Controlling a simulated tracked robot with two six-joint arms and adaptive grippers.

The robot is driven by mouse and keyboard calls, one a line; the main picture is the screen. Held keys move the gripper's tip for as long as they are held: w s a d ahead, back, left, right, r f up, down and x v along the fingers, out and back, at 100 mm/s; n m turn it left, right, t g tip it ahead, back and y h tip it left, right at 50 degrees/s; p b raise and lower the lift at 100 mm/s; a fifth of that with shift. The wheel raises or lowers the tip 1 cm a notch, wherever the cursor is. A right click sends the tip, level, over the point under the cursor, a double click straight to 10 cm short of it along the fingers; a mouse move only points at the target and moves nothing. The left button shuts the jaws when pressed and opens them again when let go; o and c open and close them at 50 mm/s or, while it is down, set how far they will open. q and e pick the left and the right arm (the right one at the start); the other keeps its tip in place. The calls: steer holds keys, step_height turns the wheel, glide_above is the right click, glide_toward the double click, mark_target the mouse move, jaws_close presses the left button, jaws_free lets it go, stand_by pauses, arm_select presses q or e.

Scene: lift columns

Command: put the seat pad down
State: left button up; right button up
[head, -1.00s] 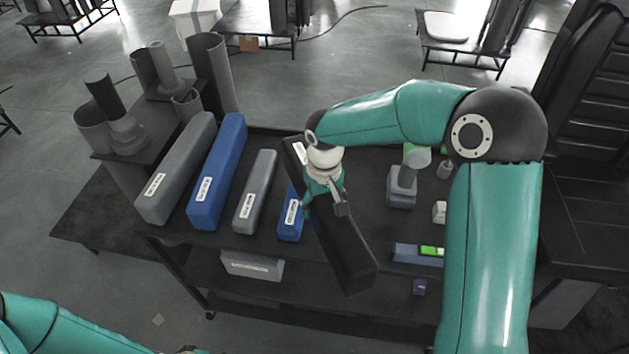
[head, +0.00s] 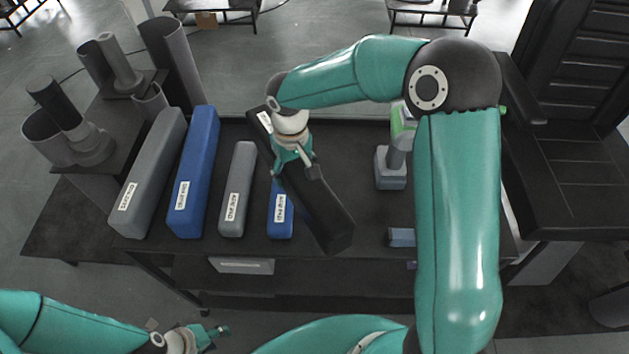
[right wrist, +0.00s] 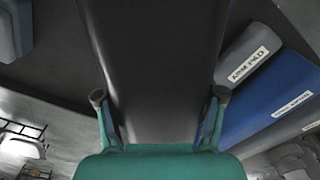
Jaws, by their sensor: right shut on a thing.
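The seat pad, a long black block (head: 326,212) with a white label at its far end, is in my right gripper (head: 298,166). It hangs at a slant over the dark bench top (head: 345,150), partly covering a short blue pad (head: 281,212). Whether it touches the bench cannot be told. In the right wrist view the pad (right wrist: 150,50) runs between the two fingers of my right gripper (right wrist: 158,95), which are shut on its sides. My left gripper (head: 212,332) is low in the head view, away from the pad; its opening is unclear.
Grey and blue pads (head: 193,175) lie side by side on the left of the bench. Grey tubes (head: 170,60) stand on a side table at the left.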

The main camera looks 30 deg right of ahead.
steer(key=shift+n, duration=0.7)
steer(key=n, duration=0.3)
steer(key=shift+s+d+r, duration=0.1)
steer(key=shift+s+d, duration=0.05)
steer(key=shift+s, duration=0.2)
steer(key=n, duration=0.5)
steer(key=shift+s+d+r, duration=0.15)
steer(key=shift+d+r, duration=0.1)
steer(key=shift+r, duration=0.1)
steer(key=n, duration=0.2)
steer(key=r+n, duration=0.1)
steer(key=shift+d+n, duration=0.25)
steer(key=shift+n, duration=0.15)
steer(key=n, duration=0.1)
steer(key=r+n, duration=0.1)
steer(key=n, duration=0.1)
steer(key=d+n, duration=0.1)
steer(key=n, duration=0.1)
steer(key=shift+w+r, duration=0.25)
steer(key=w+d+r+n+b, duration=0.1)
steer(key=d+r+n+b, duration=0.2)
steer(key=n, duration=0.8)
glide_above(329, 172)
steer(key=s+a, duration=0.2)
steer(key=s, duration=0.1)
step_height(329, 172, down, 12)
steer(key=f, duration=0.3)
steer(key=shift+s+a+f+n, duration=0.2)
steer(key=shift+f+n, duration=0.1)
steer(key=shift+f, duration=0.4)
